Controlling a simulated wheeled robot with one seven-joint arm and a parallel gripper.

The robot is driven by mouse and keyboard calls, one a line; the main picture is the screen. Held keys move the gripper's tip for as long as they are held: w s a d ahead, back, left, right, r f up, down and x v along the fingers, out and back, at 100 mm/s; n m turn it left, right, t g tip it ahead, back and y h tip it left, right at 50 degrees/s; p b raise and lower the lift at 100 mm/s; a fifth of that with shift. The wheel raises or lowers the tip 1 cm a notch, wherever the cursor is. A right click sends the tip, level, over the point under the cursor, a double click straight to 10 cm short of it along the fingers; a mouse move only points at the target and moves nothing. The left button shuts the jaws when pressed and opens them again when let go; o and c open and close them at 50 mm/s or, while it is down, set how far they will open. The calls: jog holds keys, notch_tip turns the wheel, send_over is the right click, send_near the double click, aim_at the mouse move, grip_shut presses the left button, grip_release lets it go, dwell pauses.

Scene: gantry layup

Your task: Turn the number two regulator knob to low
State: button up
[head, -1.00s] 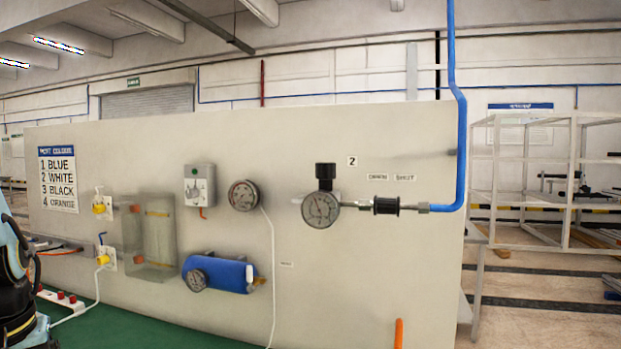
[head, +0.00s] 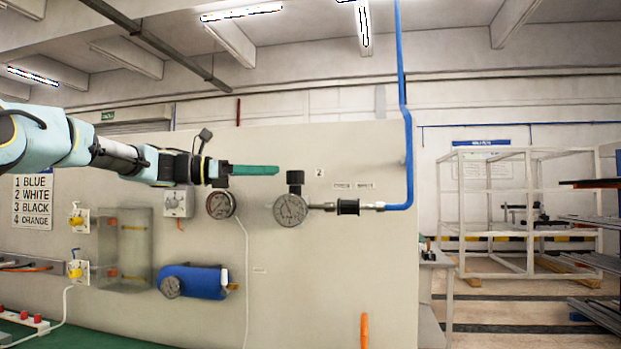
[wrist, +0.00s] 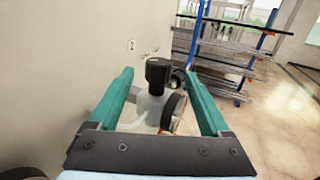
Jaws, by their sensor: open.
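The number two regulator has a black knob (head: 295,178) on top of a round dial gauge (head: 291,210), mounted on the pale panel (head: 340,270). A "2" label (head: 319,172) is above and right of it. In the wrist view the knob (wrist: 158,72) appears upright between my two green fingers, beyond their tips. My gripper (head: 277,170) is open and empty, reaching in from the left at about the knob's height in the head view. It does not appear to touch the knob. I cannot read the knob's setting.
A black pipe fitting (head: 348,207) and blue pipe (head: 408,150) run right of the gauge. Another gauge (head: 221,205) and a blue cylinder (head: 195,281) are at left. An orange rod (head: 364,330) stands below. White frames (head: 520,205) and racks are beyond the panel's right end.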

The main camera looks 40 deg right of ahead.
aim_at(295, 178)
jog(key=p+x, duration=0.3)
jog(key=x, duration=0.6)
jog(key=shift+r, duration=0.1)
jog(key=shift+s+d, duration=0.35)
jog(key=shift+d, duration=0.25)
jog(key=shift+c, duration=0.4)
grip_shut()
jog(key=shift+w+f+n+t+b, duration=0.1)
jog(key=shift+f+n+t+b, duration=0.25)
jog(key=shift+b, duration=0.25)
